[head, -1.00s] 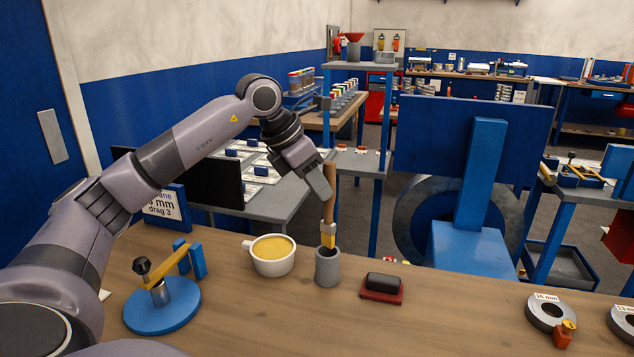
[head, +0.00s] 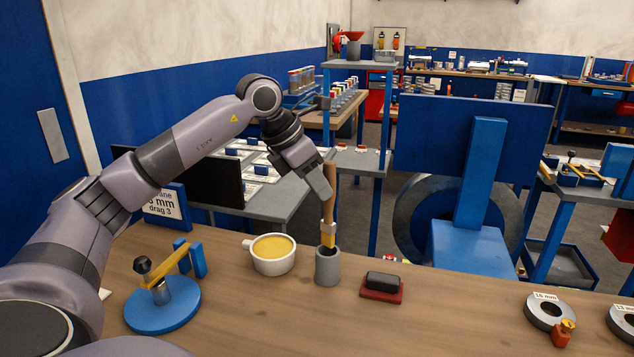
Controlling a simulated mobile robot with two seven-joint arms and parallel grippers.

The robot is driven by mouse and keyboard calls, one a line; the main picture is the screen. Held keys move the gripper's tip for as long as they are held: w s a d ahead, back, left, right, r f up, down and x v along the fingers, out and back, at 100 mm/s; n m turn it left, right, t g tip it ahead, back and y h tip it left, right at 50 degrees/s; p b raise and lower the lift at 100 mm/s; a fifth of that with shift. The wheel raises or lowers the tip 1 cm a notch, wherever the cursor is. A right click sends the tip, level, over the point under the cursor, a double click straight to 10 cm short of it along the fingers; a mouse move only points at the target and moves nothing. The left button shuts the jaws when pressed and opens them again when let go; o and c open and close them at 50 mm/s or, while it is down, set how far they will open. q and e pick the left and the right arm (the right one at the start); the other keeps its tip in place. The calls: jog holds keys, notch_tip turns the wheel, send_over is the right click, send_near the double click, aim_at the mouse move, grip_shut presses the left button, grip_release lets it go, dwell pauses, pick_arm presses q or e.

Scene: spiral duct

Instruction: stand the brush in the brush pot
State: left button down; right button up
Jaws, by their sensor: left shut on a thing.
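My left gripper (head: 326,181) is shut on the brush's handle, above the pot. The pot stands upright on the wooden bench. My right gripper is not in view.
A white cup of yellow liquid (head: 272,254) stands just left of the pot. A dark block on a red base (head: 382,285) lies to its right. A blue round stand (head: 162,305) is at the left, and metal rings (head: 547,311) at the right. The bench front middle is clear.

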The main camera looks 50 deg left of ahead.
pick_arm(q)
jog(key=b, duration=0.3)
send_over(324, 230)
jog(key=s, duration=0.2)
jog(key=shift+w+a+f, duration=0.15)
jog(key=shift+f, duration=0.95)
jog(key=shift+w+a+f, duration=0.1)
jog(key=shift+f, duration=1)
jog(key=shift+f+b, duration=1.65)
jog(key=shift+f, duration=0.25)
jog(key=c, duration=0.9)
grip_release()
jog(key=v, duration=0.7)
jog(key=shift+r, duration=0.1)
